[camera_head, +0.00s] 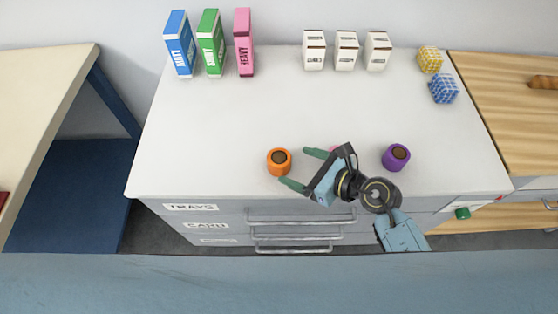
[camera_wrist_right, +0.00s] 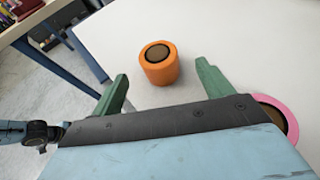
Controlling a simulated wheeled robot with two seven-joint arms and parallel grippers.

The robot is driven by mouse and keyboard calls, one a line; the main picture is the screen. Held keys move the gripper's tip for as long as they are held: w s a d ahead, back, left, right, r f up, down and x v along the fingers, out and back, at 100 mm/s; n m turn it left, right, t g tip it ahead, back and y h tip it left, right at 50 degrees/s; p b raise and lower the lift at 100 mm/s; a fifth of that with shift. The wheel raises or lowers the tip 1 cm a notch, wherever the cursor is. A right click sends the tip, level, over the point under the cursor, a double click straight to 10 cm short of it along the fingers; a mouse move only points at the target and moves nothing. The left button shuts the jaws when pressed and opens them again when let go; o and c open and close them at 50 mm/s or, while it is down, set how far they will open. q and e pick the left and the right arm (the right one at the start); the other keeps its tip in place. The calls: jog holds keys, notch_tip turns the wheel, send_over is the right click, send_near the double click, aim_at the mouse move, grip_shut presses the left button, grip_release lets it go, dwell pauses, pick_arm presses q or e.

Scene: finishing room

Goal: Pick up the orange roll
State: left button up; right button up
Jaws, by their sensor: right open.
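The orange roll (camera_head: 279,161) stands upright near the front edge of the white cabinet top, left of my right gripper. My right gripper (camera_head: 299,168) is open and empty, its green fingers pointing left toward the roll. In the right wrist view the orange roll (camera_wrist_right: 160,64) stands ahead of the gap between the open fingers of my right gripper (camera_wrist_right: 162,84), apart from both. My left gripper is not in view.
A pink roll (camera_wrist_right: 275,115) is beside my right gripper, mostly hidden in the head view. A purple roll (camera_head: 396,157) stands to the right. Boxes (camera_head: 211,43), white cartons (camera_head: 346,50) and patterned cubes (camera_head: 444,88) line the back. The middle of the top is clear.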

aim_at(274, 157)
jog(key=b+x, duration=0.1)
jog(key=x, duration=0.7)
jog(key=shift+w+a+f, duration=0.15)
jog(key=shift+a+f, duration=0.1)
jog(key=shift+a, duration=0.05)
jog(key=shift+c, duration=0.5)
jog(key=c, duration=1)
jog(key=shift+r, duration=0.1)
